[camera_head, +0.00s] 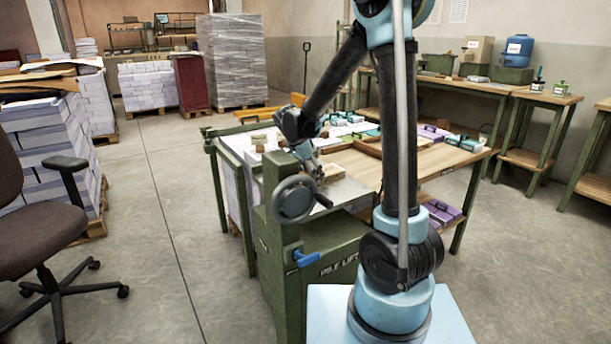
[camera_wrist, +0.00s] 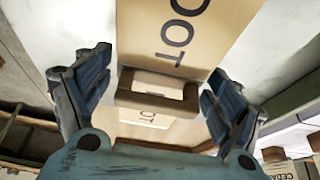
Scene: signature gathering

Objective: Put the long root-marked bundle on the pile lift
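In the wrist view a kraft-brown bundle (camera_wrist: 160,45) with dark letters ending in "OOT" runs up past the top edge. A brown raised block (camera_wrist: 155,90) with a pale top crosses it between my fingers. My gripper (camera_wrist: 155,100) is open, with one finger on each side of the block and a visible gap to it. In the head view my gripper (camera_head: 318,172) points down over the near edge of the worktable. A brownish piece (camera_head: 328,172) shows beside it, partly hidden.
The wooden worktable (camera_head: 440,158) carries several paper stacks and purple and teal bundles. Small brown blocks (camera_head: 260,147) sit on white stacks at its left. An office chair (camera_head: 35,185) stands at left. Side benches (camera_head: 530,97) line the right wall. Floor left of the lift is clear.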

